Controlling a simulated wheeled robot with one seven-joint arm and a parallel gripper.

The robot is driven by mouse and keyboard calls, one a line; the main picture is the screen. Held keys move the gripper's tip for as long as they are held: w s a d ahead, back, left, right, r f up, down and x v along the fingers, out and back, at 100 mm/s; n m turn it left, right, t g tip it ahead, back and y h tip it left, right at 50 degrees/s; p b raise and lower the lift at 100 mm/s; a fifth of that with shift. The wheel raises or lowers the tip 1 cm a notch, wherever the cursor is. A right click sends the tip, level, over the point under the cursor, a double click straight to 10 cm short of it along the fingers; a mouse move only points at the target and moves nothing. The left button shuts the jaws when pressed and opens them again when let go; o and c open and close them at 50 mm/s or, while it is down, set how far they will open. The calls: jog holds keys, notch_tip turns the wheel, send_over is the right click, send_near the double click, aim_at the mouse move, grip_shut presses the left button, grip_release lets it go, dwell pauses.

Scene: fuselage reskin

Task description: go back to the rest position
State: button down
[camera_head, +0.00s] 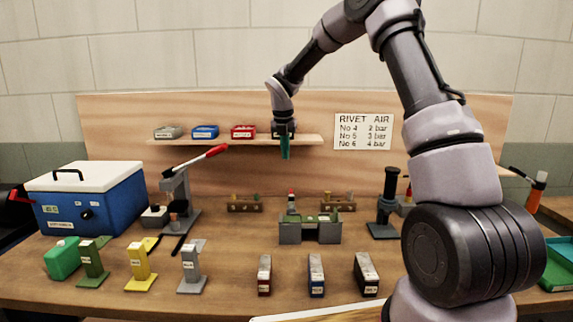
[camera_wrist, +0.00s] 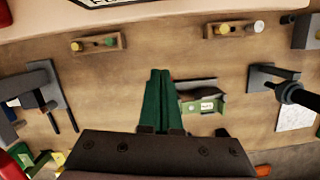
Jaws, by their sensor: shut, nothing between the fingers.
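My gripper (camera_head: 285,150) hangs above the middle of the workbench in the head view, pointing down in front of the small wall shelf. Its two green fingers lie together in the wrist view (camera_wrist: 160,100), shut with nothing between them. My arm comes in from the right and arches over the bench. Below the fingers stands a grey and green fixture (camera_head: 309,229), which also shows in the wrist view (camera_wrist: 205,103), apart from the gripper.
The shelf (camera_head: 220,141) behind my gripper holds several small bins. A blue cooler (camera_head: 90,200) and a red-handled lever press (camera_head: 178,190) stand left. A black stand (camera_head: 386,215) is right. Several small boxes and coloured holders line the bench (camera_head: 225,280) front.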

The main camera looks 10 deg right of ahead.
jog(key=shift+w+r, duration=0.2)
jog(key=shift+r, duration=0.05)
jog(key=s+d+r+m+t, duration=0.1)
jog(key=s+d+r+m, duration=0.3)
jog(key=s+r+m, duration=0.5)
jog(key=s+d+r+m+t, duration=0.1)
jog(key=s+d+r+m, duration=0.2)
jog(key=s+r+m, duration=0.6)
jog(key=s+d+m+t+y, duration=0.2)
jog(key=s+d+m+y, duration=0.1)
jog(key=s+m, duration=1.5)
jog(key=s, duration=0.3)
jog(key=shift+t, duration=0.4)
